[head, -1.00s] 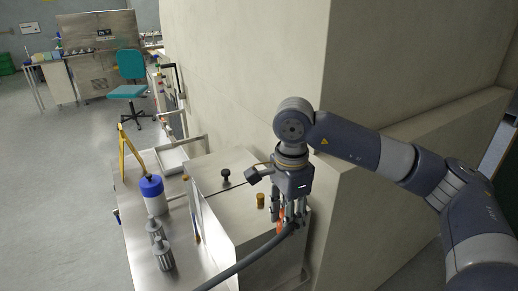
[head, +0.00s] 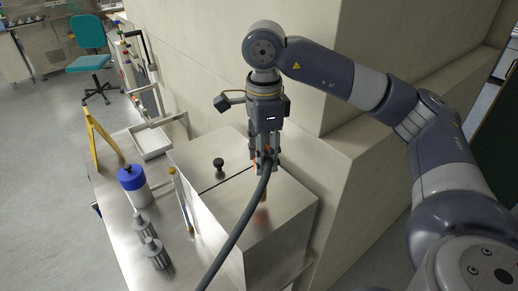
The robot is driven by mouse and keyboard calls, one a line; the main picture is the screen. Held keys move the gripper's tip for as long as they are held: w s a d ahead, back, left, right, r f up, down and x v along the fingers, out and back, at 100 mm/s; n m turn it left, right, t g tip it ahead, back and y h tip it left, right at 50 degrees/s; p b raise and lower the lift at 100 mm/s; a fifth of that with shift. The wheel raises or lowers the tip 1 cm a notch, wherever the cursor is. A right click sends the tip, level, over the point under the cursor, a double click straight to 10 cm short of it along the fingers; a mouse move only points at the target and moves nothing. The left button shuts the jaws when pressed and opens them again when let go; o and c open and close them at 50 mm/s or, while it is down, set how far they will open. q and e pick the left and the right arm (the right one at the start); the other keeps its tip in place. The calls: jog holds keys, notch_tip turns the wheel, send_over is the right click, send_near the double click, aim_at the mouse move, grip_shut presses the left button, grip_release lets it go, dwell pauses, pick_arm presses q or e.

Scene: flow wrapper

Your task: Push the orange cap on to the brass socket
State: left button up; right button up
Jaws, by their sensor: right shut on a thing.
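My right gripper (head: 263,168) points down over the steel box's top and is shut on the orange cap. Only a small bit of the orange cap (head: 253,166) shows between the fingers. The brass socket cannot be made out; the gripper and a dark hose cover the area where it stood in the earlier view. I cannot tell whether the cap touches it. My left gripper is not in view.
The dark hose (head: 237,236) runs from the gripper down across the steel box (head: 213,208), which bears a black knob (head: 219,166). A concrete wall (head: 315,75) rises behind.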

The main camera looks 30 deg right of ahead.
notch_tip(320, 180, down, 3)
jog(key=shift+r+b, duration=0.1)
jog(key=shift+b, duration=0.6)
notch_tip(320, 180, down, 3)
jog(key=shift+w+r+b, duration=0.1)
jog(key=shift+b, duration=1.05)
pick_arm(q)
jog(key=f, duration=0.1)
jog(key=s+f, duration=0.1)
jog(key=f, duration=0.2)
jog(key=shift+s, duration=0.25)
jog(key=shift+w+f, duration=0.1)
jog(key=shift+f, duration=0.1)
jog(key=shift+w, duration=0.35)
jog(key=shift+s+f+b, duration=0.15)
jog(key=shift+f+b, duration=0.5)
jog(key=shift+b, duration=0.15)
pick_arm(e)
jog(key=shift+f, duration=0.2)
jog(key=o, duration=1.2)
